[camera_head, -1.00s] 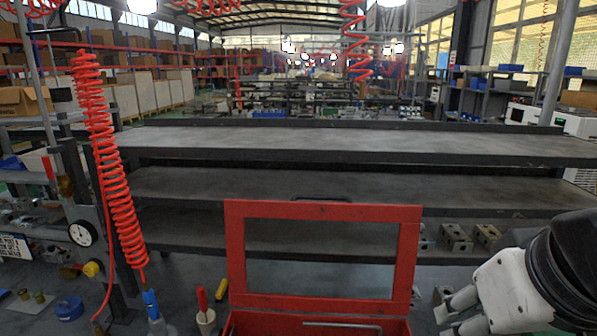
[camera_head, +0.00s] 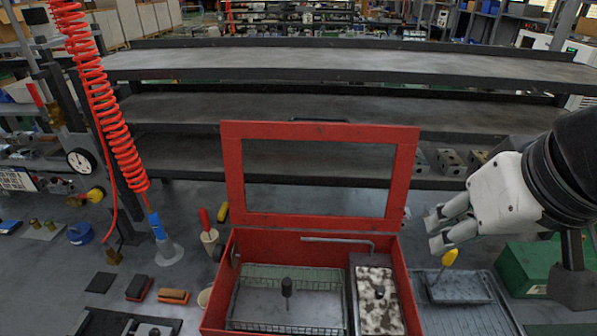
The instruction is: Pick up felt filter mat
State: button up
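A mottled white-and-black pad (camera_head: 377,292), which looks like the felt filter mat, lies in the right compartment of the open red box (camera_head: 412,312). A small dark knob-like piece shows on it, and its near end is cut off by the picture's lower edge. A thin dark square (camera_head: 100,282) lies flat on the table at left; I cannot tell its material. My gripper (camera_head: 433,234) is at the right, above and to the right of the box, apart from the pad. Its fingers are parted with nothing between them.
The red framed lid (camera_head: 320,222) stands upright behind the box. A wire basket (camera_head: 290,268) fills its left compartment, and a bent rod (camera_head: 338,240) crosses the back. A grey tray (camera_head: 492,318) and green box (camera_head: 527,268) stand at right. A coiled red hose (camera_head: 95,90) hangs at left.

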aim_at(379, 312)
jog(key=l+u, duration=0.1)
jog(key=l, duration=1.35)
